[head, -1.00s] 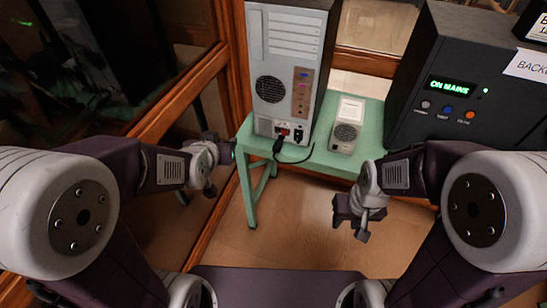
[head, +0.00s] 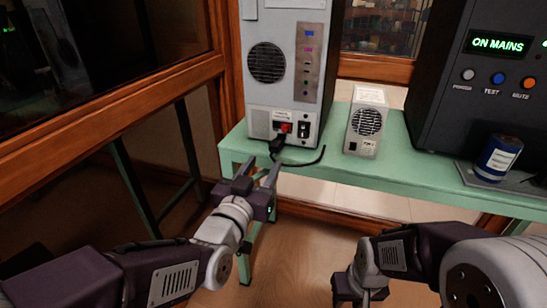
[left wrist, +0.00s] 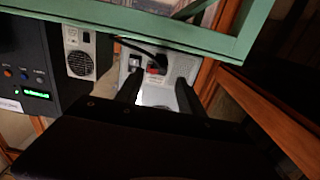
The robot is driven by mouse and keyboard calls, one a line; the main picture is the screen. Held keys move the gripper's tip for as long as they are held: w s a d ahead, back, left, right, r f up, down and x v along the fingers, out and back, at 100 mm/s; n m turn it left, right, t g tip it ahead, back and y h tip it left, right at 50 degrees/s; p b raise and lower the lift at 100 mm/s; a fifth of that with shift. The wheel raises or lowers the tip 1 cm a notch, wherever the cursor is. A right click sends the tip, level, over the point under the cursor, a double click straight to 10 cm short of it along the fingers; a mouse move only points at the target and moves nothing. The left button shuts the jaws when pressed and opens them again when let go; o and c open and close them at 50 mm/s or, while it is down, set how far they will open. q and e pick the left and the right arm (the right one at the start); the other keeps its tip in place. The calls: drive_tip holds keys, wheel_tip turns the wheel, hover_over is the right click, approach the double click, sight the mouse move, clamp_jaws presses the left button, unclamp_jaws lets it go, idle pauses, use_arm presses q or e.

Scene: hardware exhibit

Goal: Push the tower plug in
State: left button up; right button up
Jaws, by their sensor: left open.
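The grey tower (head: 258,100) stands on the green table, its back panel facing me. The black tower plug (head: 277,145) is at the bottom of that panel, just below a red switch (head: 284,128); I cannot tell how deep it sits. Its black cable (head: 310,161) curves right over the tabletop. My left gripper (head: 259,169) is open and empty, just below and in front of the plug, apart from it. In the left wrist view its fingers (left wrist: 158,92) point toward the tower's socket area. My right gripper (head: 358,288) is low at the bottom edge, partly cut off.
A small grey speaker-like box (head: 366,122) stands right of the tower. A dark cabinet (head: 455,95) reading "ON MAINS" and a blue can (head: 497,157) are further right. The green table edge (head: 350,170) runs below. A wood-framed glass panel (head: 110,125) borders the left.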

sight(273, 149)
use_arm(q)
drive_tip(key=b+x, duration=0.2)
drive_tip(key=x, duration=0.6)
drive_tip(key=shift+w+f, duration=0.15)
drive_tip(key=shift+w, duration=0.15)
clamp_jaws()
idle(0.9)
